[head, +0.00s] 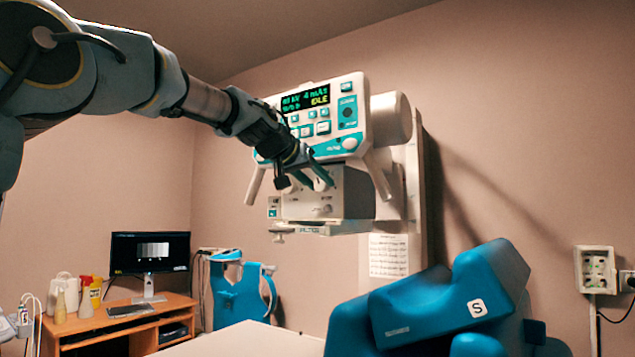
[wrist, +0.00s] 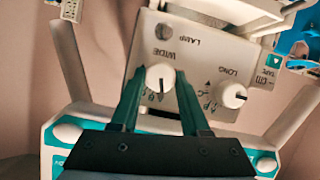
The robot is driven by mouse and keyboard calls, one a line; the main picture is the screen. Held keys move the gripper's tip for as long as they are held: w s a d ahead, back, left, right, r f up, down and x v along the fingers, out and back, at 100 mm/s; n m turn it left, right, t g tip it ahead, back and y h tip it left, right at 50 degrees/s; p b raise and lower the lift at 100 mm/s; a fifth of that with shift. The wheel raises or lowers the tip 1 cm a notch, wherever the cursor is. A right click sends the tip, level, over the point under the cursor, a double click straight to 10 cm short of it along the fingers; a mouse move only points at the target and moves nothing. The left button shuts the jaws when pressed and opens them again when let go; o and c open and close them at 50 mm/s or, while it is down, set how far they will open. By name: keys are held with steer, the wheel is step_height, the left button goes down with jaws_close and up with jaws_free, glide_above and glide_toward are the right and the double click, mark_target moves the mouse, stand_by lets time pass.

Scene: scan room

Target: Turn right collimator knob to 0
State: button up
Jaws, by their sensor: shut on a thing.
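The collimator box (head: 326,208) hangs under the X-ray head's control panel. Its front shows upside down in the wrist view, with the word WIDE by one white knob (wrist: 160,79) and LONG by the other knob (wrist: 233,95). The WIDE knob is the right one in the head view (head: 322,185) and the left one in the wrist view. My gripper (wrist: 160,74) has its teal fingers on either side of this knob, shut on it. A dark pointer line shows on the knob; its scale marks are partly hidden and too small to read surely.
The control panel (head: 350,110) with a lit display reading IDLE is right above the collimator. Pale handles (head: 378,176) slope down beside the box. A blue chair (head: 440,305) stands lower right. A desk (head: 122,318) with a monitor is at the left.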

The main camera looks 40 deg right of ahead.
jaws_close()
steer(key=shift+w+f+n+g+b, duration=0.2)
steer(key=shift+n+g+b, duration=0.3)
steer(key=shift+n+b, duration=0.45)
steer(key=n+g+b, duration=0.1)
steer(key=n, duration=0.1)
steer(key=n+g+h+b, duration=0.1)
steer(key=n+b, duration=0.1)
steer(key=shift+w+a+f+h, duration=0.1)
steer(key=shift+w+h, duration=0.05)
steer(key=shift+h, duration=0.15)
steer(key=shift+f+n+g+h+b, duration=0.1)
steer(key=shift+n+g+h+b, duration=0.55)
steer(key=shift+n+b, duration=0.55)
steer(key=shift+w+n+g+h+b, duration=0.1)
steer(key=shift+n+g+h+b, duration=0.2)
steer(key=shift+n+b, duration=0.6)
steer(key=shift+n, duration=0.35)
